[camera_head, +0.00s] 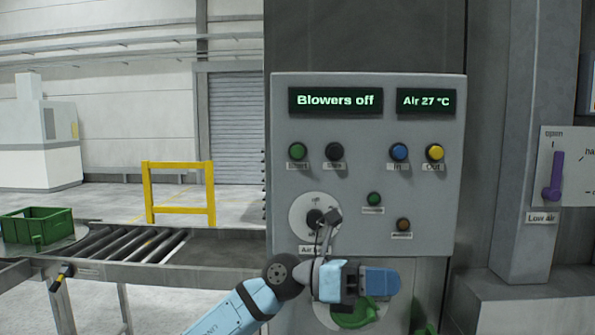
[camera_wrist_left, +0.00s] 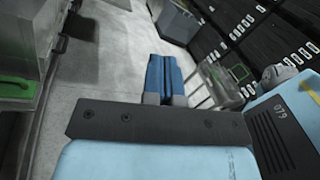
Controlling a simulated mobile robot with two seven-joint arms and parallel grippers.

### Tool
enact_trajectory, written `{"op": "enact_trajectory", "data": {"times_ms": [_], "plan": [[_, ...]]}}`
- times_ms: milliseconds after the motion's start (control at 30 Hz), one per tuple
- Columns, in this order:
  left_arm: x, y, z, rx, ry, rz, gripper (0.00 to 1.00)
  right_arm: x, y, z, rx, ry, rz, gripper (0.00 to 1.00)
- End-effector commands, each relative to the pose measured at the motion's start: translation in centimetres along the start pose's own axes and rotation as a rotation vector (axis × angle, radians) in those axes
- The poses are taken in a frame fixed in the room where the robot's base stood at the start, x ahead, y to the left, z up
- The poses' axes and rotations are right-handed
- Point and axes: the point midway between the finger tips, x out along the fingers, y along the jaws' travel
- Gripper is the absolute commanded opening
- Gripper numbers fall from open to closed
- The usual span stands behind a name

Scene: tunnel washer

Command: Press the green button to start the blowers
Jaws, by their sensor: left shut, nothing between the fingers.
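The green button (camera_head: 298,152) sits at the upper left of the grey control panel (camera_head: 437,228) in the head view, with a label below that seems to read "Start". A black button (camera_head: 334,152) is just right of it. The display (camera_head: 336,101) reads "Blowers off". My left gripper (camera_head: 382,281) is in front of the panel's lower edge, below and right of the green button and well apart from it. Its blue fingers are shut and empty, pointing right. In the left wrist view the shut fingers (camera_wrist_left: 166,76) point away over the floor. My right gripper is not in view.
The panel also carries a blue button (camera_head: 399,152), a yellow button (camera_head: 435,153), a small green lamp or button (camera_head: 374,199) and a dial (camera_head: 314,217) partly behind my wrist. A green handle (camera_head: 355,316) is below my gripper. A roller conveyor (camera_head: 130,245) with a green crate (camera_head: 37,227) stands left.

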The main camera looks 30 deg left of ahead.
Motion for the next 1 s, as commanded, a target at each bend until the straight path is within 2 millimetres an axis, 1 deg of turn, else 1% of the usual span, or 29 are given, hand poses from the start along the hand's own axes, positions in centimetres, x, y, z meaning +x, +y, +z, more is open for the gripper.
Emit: {"op": "enact_trajectory", "data": {"times_ms": [33,133,167,200,267,300,333,400,500,600,700,1000], "plan": [[-0.5,0.1,1.1,0.158,0.079,0.045,0.0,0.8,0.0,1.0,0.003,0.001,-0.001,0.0],[-1.8,0.4,4.0,0.445,0.24,0.17,0.0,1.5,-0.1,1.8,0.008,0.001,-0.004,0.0],[-2.4,0.6,5.0,0.527,0.286,0.217,0.0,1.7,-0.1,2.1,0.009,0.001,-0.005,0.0],[-3.4,0.7,6.5,0.63,0.344,0.285,0.0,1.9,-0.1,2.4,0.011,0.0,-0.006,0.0],[-5.0,0.8,8.8,0.767,0.422,0.394,0.0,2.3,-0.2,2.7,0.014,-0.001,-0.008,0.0],[-6.2,0.7,10.4,0.847,0.468,0.47,0.0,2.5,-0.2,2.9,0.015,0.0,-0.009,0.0],[-7.1,0.6,11.6,0.899,0.499,0.527,0.0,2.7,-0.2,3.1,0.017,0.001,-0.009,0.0],[-9.3,0.1,14.2,0.998,0.557,0.654,0.0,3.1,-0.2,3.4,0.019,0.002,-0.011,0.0],[-11.8,-0.8,17.1,1.09,0.613,0.804,0.0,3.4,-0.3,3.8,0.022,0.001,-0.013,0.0],[-13.5,-1.5,18.8,1.132,0.642,0.898,0.0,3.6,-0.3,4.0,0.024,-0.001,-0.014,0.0],[-14.2,-1.9,19.6,1.149,0.654,0.94,0.0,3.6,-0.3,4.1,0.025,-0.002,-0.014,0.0],[-14.3,-2.0,19.8,1.15,0.656,0.946,0.0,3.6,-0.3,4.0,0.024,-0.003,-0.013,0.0]]}}
